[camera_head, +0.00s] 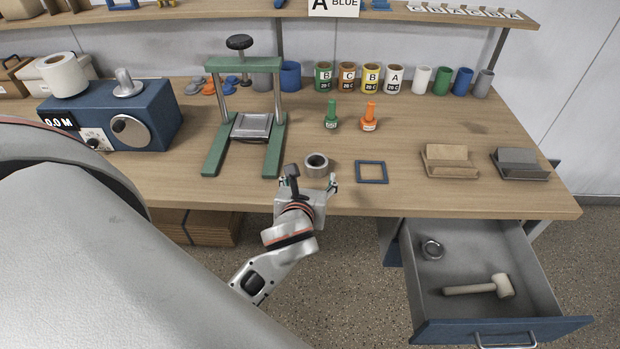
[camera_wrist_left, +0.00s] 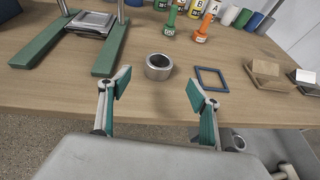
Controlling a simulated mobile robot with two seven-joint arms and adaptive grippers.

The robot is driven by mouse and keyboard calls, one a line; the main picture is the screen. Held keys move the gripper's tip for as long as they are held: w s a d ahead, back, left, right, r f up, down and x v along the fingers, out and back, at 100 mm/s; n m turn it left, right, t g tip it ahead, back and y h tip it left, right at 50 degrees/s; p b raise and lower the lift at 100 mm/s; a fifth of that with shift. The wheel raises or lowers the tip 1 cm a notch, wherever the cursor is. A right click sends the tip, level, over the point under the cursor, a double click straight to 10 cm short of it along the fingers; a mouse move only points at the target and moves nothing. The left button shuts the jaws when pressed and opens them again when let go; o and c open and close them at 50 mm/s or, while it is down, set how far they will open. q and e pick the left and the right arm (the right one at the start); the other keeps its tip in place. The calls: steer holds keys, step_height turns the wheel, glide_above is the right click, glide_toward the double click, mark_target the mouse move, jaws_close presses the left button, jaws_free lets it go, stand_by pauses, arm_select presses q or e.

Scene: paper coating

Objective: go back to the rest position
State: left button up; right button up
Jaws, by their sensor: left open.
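My left gripper (camera_head: 311,180) is at the front edge of the workbench (camera_head: 400,196), with its fingers spread and nothing between them. In the left wrist view, both fingers of my left gripper (camera_wrist_left: 158,88) show apart. A grey metal ring (camera_head: 316,166) stands on the bench just beyond the fingertips; it also shows in the left wrist view (camera_wrist_left: 158,67). A gap separates the ring from the fingers. A large pale arm part of mine covers the lower left of the head view. My right gripper is not in view.
A green press frame (camera_head: 274,150) and a blue device (camera_head: 160,112) stand left on the bench. A blue square frame (camera_head: 371,172) lies right of the ring. An open drawer (camera_head: 545,283) with a mallet (camera_head: 480,287) and a nut (camera_head: 431,249) juts out below.

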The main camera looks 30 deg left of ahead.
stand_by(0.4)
arm_select(q)
steer(key=shift+s, duration=0.1)
steer(key=s+a+f+n+g+h, duration=0.1)
steer(key=s+a+f+n+g, duration=0.2)
steer(key=s+n, duration=0.7)
steer(key=s+a+f+n+g, duration=0.2)
steer(key=s+f+n, duration=0.35)
steer(key=n, duration=0.85)
steer(key=d+f+n+t+h, duration=0.2)
steer(key=d+f+h, duration=0.5)
steer(key=d+f, duration=0.7)
step_height(320, 180, down, 2)
steer(key=shift+d+f+n+t, duration=0.15)
steer(key=shift+n+t, duration=0.25)
steer(key=shift+t, duration=0.2)
